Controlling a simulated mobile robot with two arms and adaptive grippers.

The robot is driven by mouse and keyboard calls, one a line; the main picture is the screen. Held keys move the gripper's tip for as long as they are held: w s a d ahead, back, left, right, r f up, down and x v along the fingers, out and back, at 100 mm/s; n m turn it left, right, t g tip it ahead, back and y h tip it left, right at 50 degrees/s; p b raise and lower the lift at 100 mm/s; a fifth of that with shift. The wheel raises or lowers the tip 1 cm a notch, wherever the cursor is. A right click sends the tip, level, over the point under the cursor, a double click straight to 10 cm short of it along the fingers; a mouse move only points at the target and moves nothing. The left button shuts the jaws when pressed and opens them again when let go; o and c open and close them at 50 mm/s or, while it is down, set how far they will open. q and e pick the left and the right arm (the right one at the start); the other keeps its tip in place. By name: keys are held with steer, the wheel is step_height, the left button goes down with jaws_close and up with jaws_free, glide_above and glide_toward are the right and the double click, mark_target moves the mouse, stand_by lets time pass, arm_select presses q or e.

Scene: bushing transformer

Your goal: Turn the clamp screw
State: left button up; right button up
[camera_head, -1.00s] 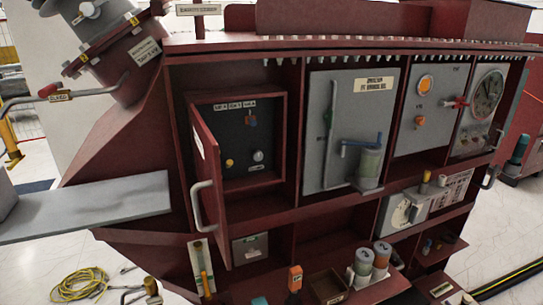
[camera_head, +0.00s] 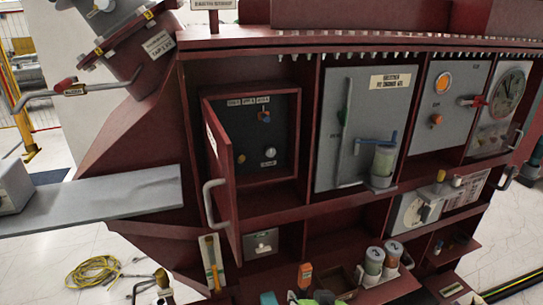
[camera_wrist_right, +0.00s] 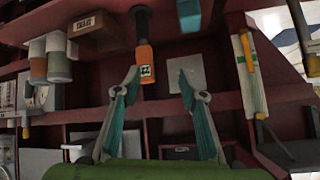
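I cannot tell for sure which part is the clamp screw. My left gripper is out of view.
Two numbered cups (camera_head: 374,261) stand right of the orange tool, beside a labelled wooden box (camera_wrist_right: 92,30). A teal item (camera_wrist_right: 188,16) is near the tool. The hinged door (camera_head: 219,180) sticks out with its handle. A grey ledge (camera_head: 100,200) lies left.

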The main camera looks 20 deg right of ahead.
steer(key=w+r+m+t, duration=0.3)
steer(key=w+r+t, duration=0.1)
steer(key=w+r, duration=0.7)
steer(key=m+t, duration=0.3)
steer(key=t, duration=0.1)
glide_toward(270, 154)
steer(key=shift+h, duration=0.3)
steer(key=w+p, duration=0.2)
steer(key=w, duration=0.2)
steer(key=w+p, duration=0.2)
steer(key=w, duration=0.2)
steer(key=shift+w+d, duration=0.25)
steer(key=shift+f, duration=0.1)
jaws_close()
